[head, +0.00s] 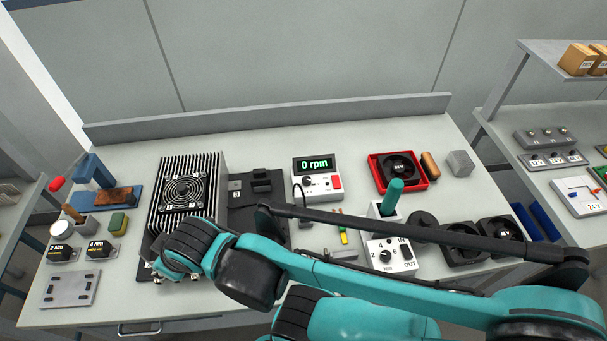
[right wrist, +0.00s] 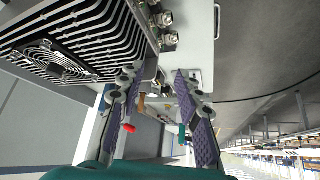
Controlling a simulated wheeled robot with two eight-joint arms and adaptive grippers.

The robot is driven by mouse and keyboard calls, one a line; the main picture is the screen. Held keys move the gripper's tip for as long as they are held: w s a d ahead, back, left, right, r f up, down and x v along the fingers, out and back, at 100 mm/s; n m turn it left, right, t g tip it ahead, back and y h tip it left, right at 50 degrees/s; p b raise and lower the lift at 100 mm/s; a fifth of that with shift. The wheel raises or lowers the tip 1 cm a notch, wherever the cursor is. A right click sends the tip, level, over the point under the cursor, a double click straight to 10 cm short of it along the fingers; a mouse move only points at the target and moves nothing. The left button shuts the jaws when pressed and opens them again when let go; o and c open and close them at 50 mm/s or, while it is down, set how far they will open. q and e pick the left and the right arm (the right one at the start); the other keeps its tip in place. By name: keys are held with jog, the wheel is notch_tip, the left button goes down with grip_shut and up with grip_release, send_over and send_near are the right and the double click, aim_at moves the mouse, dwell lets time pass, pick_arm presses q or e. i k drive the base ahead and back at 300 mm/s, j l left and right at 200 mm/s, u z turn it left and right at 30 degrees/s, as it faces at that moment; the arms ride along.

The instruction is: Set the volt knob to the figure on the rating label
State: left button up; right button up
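A white tester box with a green "0 rpm" display (head: 314,165) stands at the back middle of the table. A finned heat sink (head: 205,165) with a fan (head: 184,190) stands to the left on a dark plate. My right gripper, in the right wrist view (right wrist: 157,85), is open with nothing seen between its fingers, beside the heat sink's near-left end. My left gripper is not in view.
A white box with a knob and "IN"/"OUT" marks (head: 390,257) stands front right beside black fans (head: 500,234). A red tray (head: 375,160) holds another fan. A blue fixture (head: 93,172) stands at left. My right arm spans the table's front.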

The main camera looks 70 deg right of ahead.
aim_at(306, 180)
jog(key=z, duration=2.5)
